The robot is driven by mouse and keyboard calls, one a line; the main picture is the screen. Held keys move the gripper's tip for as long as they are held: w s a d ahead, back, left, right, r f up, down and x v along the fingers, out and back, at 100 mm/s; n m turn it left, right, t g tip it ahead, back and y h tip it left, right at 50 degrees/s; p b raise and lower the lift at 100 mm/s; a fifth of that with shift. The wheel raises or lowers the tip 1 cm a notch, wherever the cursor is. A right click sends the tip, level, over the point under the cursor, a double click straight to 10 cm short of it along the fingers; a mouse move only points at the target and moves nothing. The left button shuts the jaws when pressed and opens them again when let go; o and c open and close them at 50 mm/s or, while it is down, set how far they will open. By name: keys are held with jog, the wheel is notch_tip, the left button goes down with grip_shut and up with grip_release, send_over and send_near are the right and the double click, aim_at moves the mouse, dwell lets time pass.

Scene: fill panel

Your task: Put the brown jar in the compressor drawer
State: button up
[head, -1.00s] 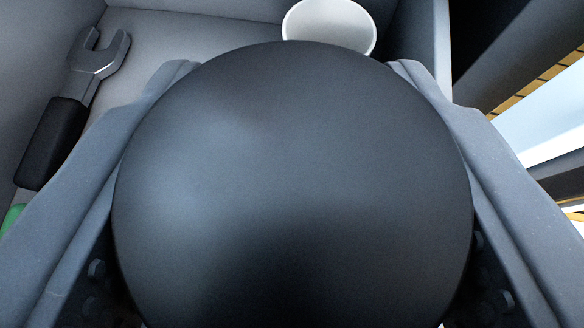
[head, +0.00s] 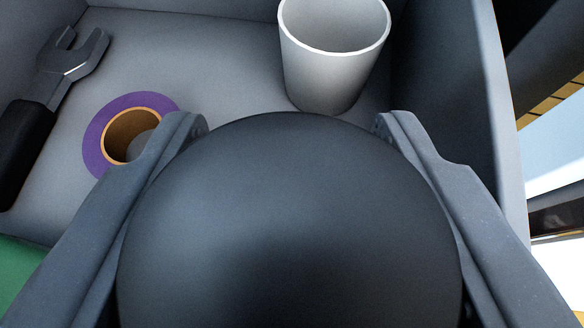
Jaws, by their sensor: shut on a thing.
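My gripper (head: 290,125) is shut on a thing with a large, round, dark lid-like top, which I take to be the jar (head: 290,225). Its fingers lie along the left and right sides of that top. No brown shows; the jar's body below is hidden. A grey, open-topped drawer (head: 225,60) lies beyond and below my gripper. The jar overlaps the drawer's floor in the picture. I cannot tell its height above that floor or whether it touches it.
The drawer holds a wrench (head: 55,85) with a black handle at left, a purple tape roll (head: 97,133) by the left finger, and a white cup (head: 335,60) at the back right. A green thing (head: 22,268) shows at lower left. The drawer's right wall (head: 470,110) is close.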

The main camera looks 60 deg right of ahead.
jog(key=o, duration=1.1)
jog(key=shift+d+r, duration=0.1)
jog(key=shift+r, duration=0.5)
jog(key=p+v, duration=0.2)
jog(key=v, duration=1)
